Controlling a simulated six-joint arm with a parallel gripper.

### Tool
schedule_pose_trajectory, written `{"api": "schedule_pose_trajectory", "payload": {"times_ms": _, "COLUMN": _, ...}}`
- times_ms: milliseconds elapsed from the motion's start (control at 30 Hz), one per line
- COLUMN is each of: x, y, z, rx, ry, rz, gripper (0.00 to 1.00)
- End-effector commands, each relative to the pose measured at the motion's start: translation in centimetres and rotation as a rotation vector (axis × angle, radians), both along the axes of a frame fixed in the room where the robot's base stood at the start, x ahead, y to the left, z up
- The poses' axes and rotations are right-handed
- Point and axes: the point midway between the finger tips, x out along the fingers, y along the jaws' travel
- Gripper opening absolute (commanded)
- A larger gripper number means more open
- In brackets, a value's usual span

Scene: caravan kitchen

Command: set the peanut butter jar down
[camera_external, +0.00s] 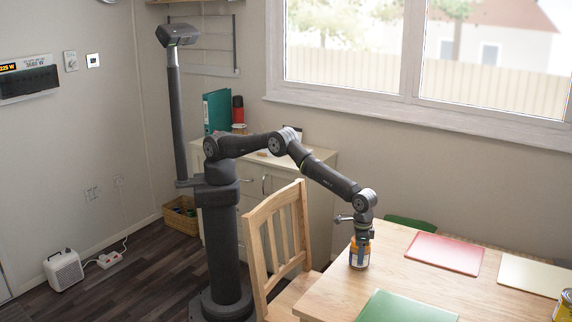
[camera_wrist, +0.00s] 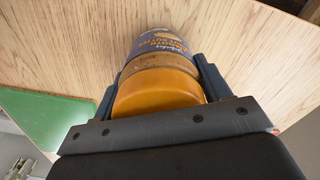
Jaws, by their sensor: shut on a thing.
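The peanut butter jar (camera_external: 359,253) has an orange lid and a blue label. It is upright at the near-left part of the wooden table (camera_external: 395,270). In the wrist view the jar (camera_wrist: 160,80) lies between the two fingers, with its lid toward the palm. My gripper (camera_external: 361,240) comes down on the jar from above and is shut on its sides; it also shows in the wrist view (camera_wrist: 155,85). The jar's base looks at or very near the tabletop; I cannot tell whether it touches.
A green mat (camera_external: 405,306) lies in front of the jar, a red mat (camera_external: 444,253) and a cream mat (camera_external: 535,275) to the right. A yellow can (camera_external: 564,305) stands at the right edge. A wooden chair (camera_external: 276,240) is left of the table. Bare wood surrounds the jar.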

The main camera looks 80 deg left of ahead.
Motion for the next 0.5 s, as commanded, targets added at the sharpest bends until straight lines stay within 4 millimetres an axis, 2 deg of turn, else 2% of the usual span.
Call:
{"api": "schedule_pose_trajectory", "payload": {"times_ms": 33, "x": 0.02, "y": -0.04, "z": -0.07, "rx": -0.001, "ry": -0.001, "rz": 0.0, "gripper": 0.2}}
{"api": "schedule_pose_trajectory", "payload": {"times_ms": 67, "x": -0.01, "y": 0.0, "z": -0.16, "rx": 0.0, "ry": 0.0, "rz": 0.0, "gripper": 0.76}}
{"api": "schedule_pose_trajectory", "payload": {"times_ms": 133, "x": -0.01, "y": 0.0, "z": -0.15, "rx": 0.0, "ry": 0.0, "rz": 0.0, "gripper": 0.89}}
{"api": "schedule_pose_trajectory", "payload": {"times_ms": 167, "x": -0.01, "y": 0.0, "z": -0.15, "rx": 0.0, "ry": 0.0, "rz": 0.0, "gripper": 0.92}}
{"api": "schedule_pose_trajectory", "payload": {"times_ms": 500, "x": 0.01, "y": -0.01, "z": 0.35, "rx": -0.001, "ry": -0.001, "rz": 0.0, "gripper": 0.92}}
